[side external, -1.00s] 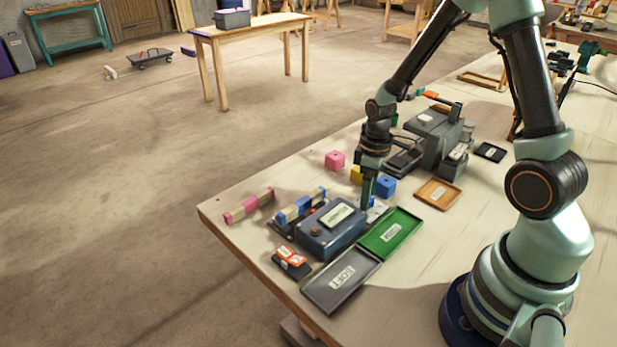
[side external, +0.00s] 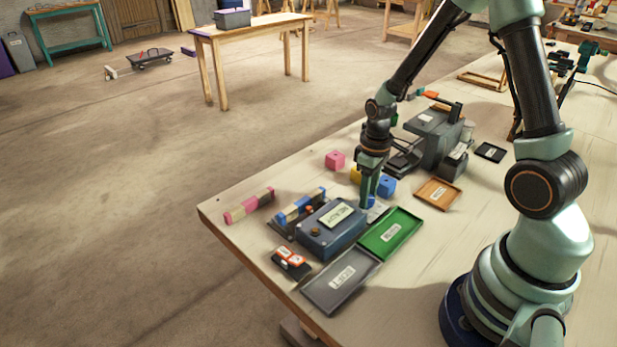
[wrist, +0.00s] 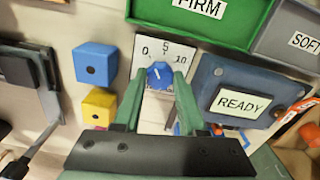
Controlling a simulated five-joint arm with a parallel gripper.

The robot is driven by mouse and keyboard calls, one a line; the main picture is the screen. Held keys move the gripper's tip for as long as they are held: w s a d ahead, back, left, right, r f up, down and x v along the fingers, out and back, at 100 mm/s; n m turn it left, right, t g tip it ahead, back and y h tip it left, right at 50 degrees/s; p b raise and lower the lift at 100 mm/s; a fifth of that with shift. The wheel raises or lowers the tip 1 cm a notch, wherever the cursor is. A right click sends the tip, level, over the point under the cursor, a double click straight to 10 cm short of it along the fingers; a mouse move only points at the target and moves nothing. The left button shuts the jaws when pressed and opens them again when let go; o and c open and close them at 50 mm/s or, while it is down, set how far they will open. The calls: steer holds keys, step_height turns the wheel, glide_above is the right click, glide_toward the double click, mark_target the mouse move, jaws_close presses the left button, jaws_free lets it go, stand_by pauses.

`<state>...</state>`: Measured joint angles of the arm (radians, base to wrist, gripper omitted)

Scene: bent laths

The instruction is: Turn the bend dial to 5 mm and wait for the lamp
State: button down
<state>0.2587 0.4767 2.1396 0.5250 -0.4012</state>
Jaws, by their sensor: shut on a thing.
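The bend dial (wrist: 159,77) is a blue knob on a white plate marked 0, 5 and 10. Its white pointer appears to aim near the 5, but I cannot read it exactly. My gripper (wrist: 160,72) has its fingers on both sides of the knob and is shut on it. The box's display (wrist: 239,104) reads READY.
A green FIRM tray (side external: 389,234) and a grey SOFT tray (side external: 341,281) lie beside the box. Blue (side external: 386,186), yellow (wrist: 98,106) and pink (side external: 335,160) cubes stand nearby.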

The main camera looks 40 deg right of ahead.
steer(key=m, duration=0.6)
steer(key=shift+m, duration=0.4)
stand_by(0.4)
steer(key=shift+c, duration=2.3)
jaws_free()
step_height(320, 180, up, 12)
steer(key=shift+r, duration=0.1)
